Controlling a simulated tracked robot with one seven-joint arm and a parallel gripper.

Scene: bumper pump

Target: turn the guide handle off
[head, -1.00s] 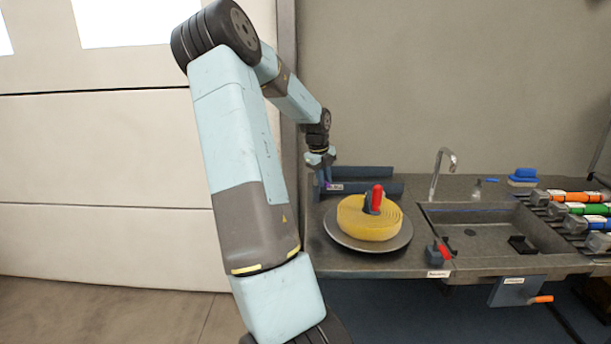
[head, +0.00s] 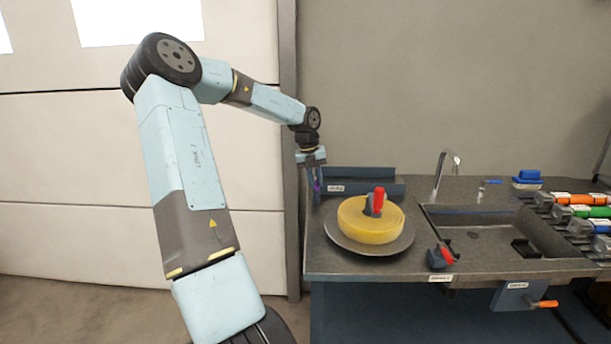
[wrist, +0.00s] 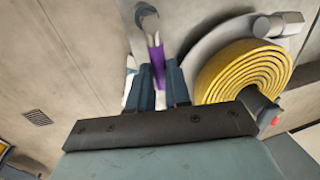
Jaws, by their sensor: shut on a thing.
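My gripper (head: 315,182) is at the left end of the bench, beside the blue angled rail. In the wrist view, its two dark fingers (wrist: 158,72) are closed around a narrow purple piece (wrist: 155,58) with a metal-grey end. Three handles show: a red one (head: 379,198) upright in the yellow hose coil, a red one (head: 444,252) on a dark block at the bench's front edge, and an orange one (head: 545,304) on a panel below the sink. Their labels are too small to read, so I cannot tell which is the guide handle.
The yellow hose coil (head: 352,228) lies on a grey round plate (head: 402,244). Right of it are the sink (head: 475,228) and tap (head: 441,170). Several coloured nozzles lie in a rack (head: 547,202) at the far right. Bare bench (head: 325,265) shows at the front left.

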